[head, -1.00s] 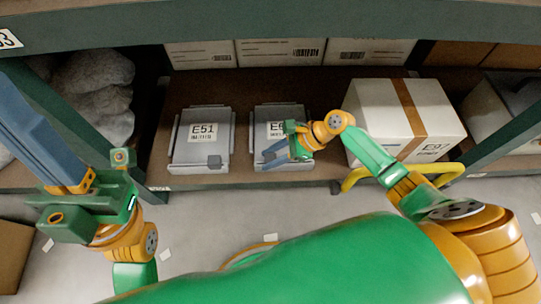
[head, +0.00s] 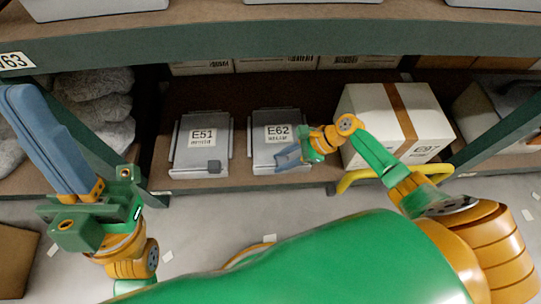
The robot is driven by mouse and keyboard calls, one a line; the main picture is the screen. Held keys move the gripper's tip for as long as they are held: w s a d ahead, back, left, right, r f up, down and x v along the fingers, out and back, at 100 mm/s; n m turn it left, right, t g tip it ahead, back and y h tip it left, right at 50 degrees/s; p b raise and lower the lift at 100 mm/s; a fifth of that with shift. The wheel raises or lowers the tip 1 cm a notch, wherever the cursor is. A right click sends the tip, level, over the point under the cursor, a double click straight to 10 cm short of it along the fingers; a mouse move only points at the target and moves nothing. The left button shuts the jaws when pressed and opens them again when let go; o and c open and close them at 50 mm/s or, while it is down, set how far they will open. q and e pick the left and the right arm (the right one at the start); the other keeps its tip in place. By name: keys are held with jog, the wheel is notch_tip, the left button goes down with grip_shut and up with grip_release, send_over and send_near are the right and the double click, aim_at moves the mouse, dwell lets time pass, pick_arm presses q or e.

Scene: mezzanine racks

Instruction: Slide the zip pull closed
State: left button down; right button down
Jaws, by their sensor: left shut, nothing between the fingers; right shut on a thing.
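Two flat grey cases lie on the lower shelf: one labelled E51 (head: 189,151) and one labelled E62 (head: 262,147). A small dark grey zip pull (head: 214,167) shows at the front right corner of the E51 case. My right gripper (head: 281,159) is at the front edge of the E62 case, right of its middle, with its blue fingers pointing left. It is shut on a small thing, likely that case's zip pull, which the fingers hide. My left gripper (head: 20,98) is shut and empty, raised at the far left, away from both cases.
A white carton with brown tape (head: 370,119) stands right of the E62 case, close to my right wrist. A yellow rail (head: 357,177) runs by the shelf's front edge. Grey sacks (head: 95,95) lie at left. A green beam (head: 200,45) crosses above the shelf.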

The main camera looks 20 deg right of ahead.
jog(key=shift+s+d+r, duration=0.1)
jog(key=shift+s+d, duration=0.05)
jog(key=shift+d, duration=0.25)
jog(key=shift+c, duration=2.4)
grip_release()
